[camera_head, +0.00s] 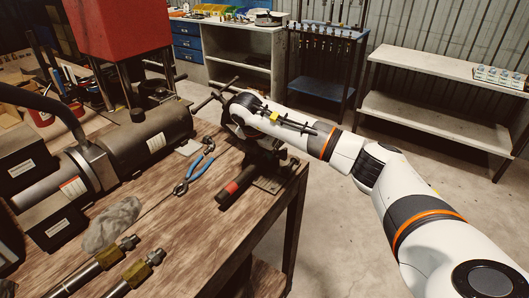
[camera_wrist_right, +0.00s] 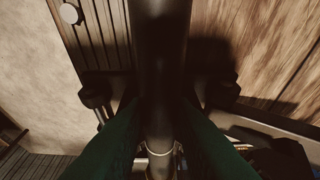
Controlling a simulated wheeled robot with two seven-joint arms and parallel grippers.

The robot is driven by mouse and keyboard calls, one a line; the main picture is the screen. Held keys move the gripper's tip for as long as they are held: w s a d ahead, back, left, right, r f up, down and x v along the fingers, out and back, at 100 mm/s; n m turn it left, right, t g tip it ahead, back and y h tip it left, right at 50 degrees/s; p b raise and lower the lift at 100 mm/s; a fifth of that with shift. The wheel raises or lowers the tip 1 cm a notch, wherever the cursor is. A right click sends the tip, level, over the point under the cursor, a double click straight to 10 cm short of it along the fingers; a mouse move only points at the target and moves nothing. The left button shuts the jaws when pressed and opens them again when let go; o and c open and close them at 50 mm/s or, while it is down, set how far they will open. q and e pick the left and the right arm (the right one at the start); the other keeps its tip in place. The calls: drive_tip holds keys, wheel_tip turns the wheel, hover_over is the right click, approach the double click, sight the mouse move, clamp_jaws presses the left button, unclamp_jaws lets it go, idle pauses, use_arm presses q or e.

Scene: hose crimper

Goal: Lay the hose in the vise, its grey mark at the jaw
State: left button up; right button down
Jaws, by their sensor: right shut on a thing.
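A thick black hose (camera_wrist_right: 163,60) runs top to bottom through the middle of the right wrist view. My right gripper (camera_wrist_right: 160,135) is shut on it, its dark green fingers on either side. A paler, ringed stretch (camera_wrist_right: 159,148) shows low between the fingers; I cannot tell if it is the grey mark. In the head view my right gripper (camera_head: 243,117) is over the dark vise (camera_head: 266,158) at the table's right edge and hides much of it. Whether the hose touches the jaw is hidden. My left gripper is out of view.
Blue-handled pliers (camera_head: 190,175), a grey rag (camera_head: 112,224) and brass-ended fittings (camera_head: 138,272) lie on the wooden table (camera_head: 190,235). A big dark machine (camera_head: 140,137) stands left. Open floor lies right.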

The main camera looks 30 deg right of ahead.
drive_tip(key=shift+s+a+f+b, duration=0.15)
drive_tip(key=shift+f+b, duration=0.1)
drive_tip(key=shift+f, duration=0.15)
drive_tip(key=shift+s+f+b, duration=0.15)
drive_tip(key=shift+f+b, duration=0.05)
drive_tip(key=shift+f, duration=0.2)
idle(0.5)
drive_tip(key=c, duration=1.3)
unclamp_jaws()
drive_tip(key=shift+a+r, duration=0.15)
drive_tip(key=shift+r, duration=0.2)
drive_tip(key=shift+o, duration=0.7)
drive_tip(key=b+v, duration=0.1)
drive_tip(key=v, duration=1)
drive_tip(key=shift+w+r, duration=0.25)
drive_tip(key=shift+r, duration=0.2)
drive_tip(key=shift+s+r, duration=0.15)
drive_tip(key=shift+r, duration=0.25)
